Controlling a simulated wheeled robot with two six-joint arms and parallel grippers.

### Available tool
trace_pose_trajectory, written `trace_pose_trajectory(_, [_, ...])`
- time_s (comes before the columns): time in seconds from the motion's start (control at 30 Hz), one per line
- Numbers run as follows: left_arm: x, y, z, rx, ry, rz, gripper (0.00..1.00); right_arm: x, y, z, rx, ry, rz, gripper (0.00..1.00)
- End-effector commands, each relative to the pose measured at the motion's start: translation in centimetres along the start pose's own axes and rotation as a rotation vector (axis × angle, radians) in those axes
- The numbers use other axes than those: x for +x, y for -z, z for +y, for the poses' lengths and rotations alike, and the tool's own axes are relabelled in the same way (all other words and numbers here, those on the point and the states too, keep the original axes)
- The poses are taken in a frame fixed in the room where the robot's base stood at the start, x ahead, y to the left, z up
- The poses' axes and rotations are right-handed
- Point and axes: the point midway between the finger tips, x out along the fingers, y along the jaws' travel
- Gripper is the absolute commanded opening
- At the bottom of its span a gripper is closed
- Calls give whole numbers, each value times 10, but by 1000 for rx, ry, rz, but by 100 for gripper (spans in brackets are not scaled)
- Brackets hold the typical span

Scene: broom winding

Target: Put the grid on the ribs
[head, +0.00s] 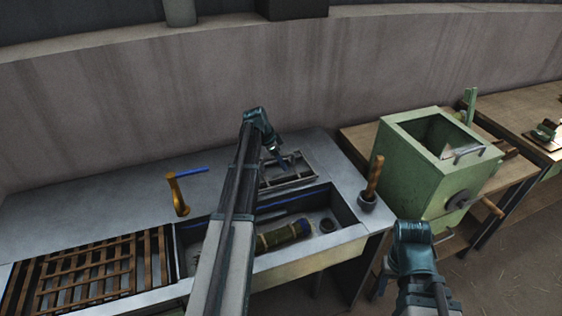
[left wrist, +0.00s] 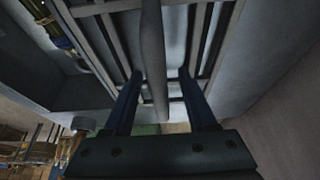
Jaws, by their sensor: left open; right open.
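A grey metal grid (head: 300,174) with a raised bar lies on the grey bench top behind the sunken trough. My left gripper (head: 281,163) is over it, pointing down. In the left wrist view the grid (left wrist: 113,38) fills the top middle, and its bar (left wrist: 153,60) runs between the two open fingers of the left gripper (left wrist: 160,76). I cannot tell whether they touch it. Brown crossed slats (head: 95,272), possibly the ribs, lie at the bench's left end. My right gripper (head: 412,236) is right of the bench, empty, its fingers mostly hidden.
The trough (head: 345,210) holds a green-brown roll (head: 283,236) and a dark ring (head: 328,225). A mortar-like cup (head: 368,201) stands at the right corner. A green box machine (head: 425,175) stands farther right. The back left bench is clear.

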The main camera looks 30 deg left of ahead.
Motion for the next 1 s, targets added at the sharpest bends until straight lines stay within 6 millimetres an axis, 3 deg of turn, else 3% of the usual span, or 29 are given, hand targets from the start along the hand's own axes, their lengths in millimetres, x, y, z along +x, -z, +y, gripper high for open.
trace_pose_trajectory(0.27, [-32, 2, 0, 0, 0, 0, 57, -30, -2, 3, 0, 0, 0, 50])
trace_pose_trajectory(0.8, [-119, 2, 0, -1, 0, 0, 57, -110, -6, 10, 0, 0, 0, 50])
trace_pose_trajectory(1.0, [-134, 1, 0, -1, 0, 1, 57, -124, -7, 12, -1, 0, 0, 50])
